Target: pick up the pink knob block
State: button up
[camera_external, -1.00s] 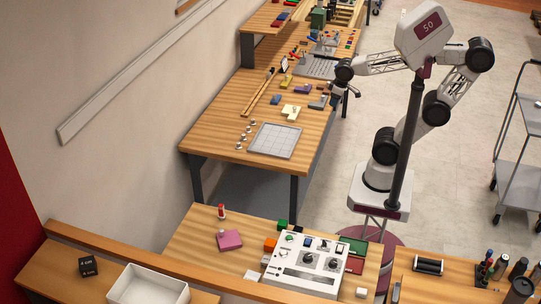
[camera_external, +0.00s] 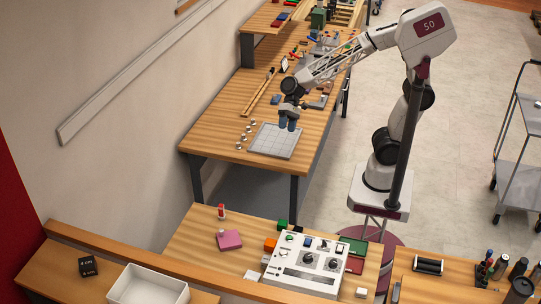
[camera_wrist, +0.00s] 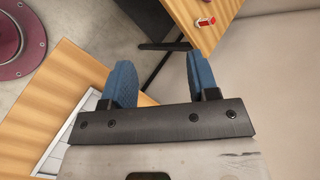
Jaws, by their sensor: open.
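The pink knob block (camera_external: 229,240) lies on the near wooden table, left of the white control panel. A small knob shows on its top. It is not visible in the wrist view. My gripper (camera_external: 288,125) is above the far workbench, over the back right part of the gridded plate, well apart from the pink block. In the wrist view my gripper (camera_wrist: 160,68) shows its two blue fingers spread, with nothing between them.
A red and white cylinder (camera_external: 221,212) stands behind the pink block; it also shows in the wrist view (camera_wrist: 205,22). The white control panel (camera_external: 305,263), an orange block (camera_external: 270,244) and a green block (camera_external: 282,224) are to its right. A white tray (camera_external: 148,286) is front left.

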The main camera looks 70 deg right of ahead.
jog(key=w+a+f+m+y, duration=0.3)
jog(key=w+a, duration=0.2)
jog(key=a, duration=0.6)
jog(key=w+a+f+m+y, duration=0.3)
jog(key=w+a, duration=0.1)
jog(key=a, duration=0.6)
jog(key=w+a+f+m+t+y, duration=0.1)
jog(key=w+a+f+m+t, duration=0.1)
jog(key=a+f+m, duration=0.2)
jog(key=w+a+f+m+t+y, duration=0.1)
jog(key=a+f+m, duration=0.3)
jog(key=a+f, duration=0.5)
jog(key=w+a+t, duration=0.1)
jog(key=a, duration=0.2)
jog(key=shift+w+a+m, duration=0.3)
jog(key=shift+w+m, duration=0.05)
jog(key=shift+m, duration=0.05)
send_near(229, 238)
jog(key=w+r, duration=0.1)
jog(key=w+a+r, duration=0.1)
jog(key=w, duration=0.1)
jog(key=shift+w+a+r, duration=0.1)
jog(key=shift+w+r, duration=0.2)
jog(key=shift+r, duration=0.05)
jog(key=shift+w+a, duration=0.1)
jog(key=shift+a, duration=0.55)
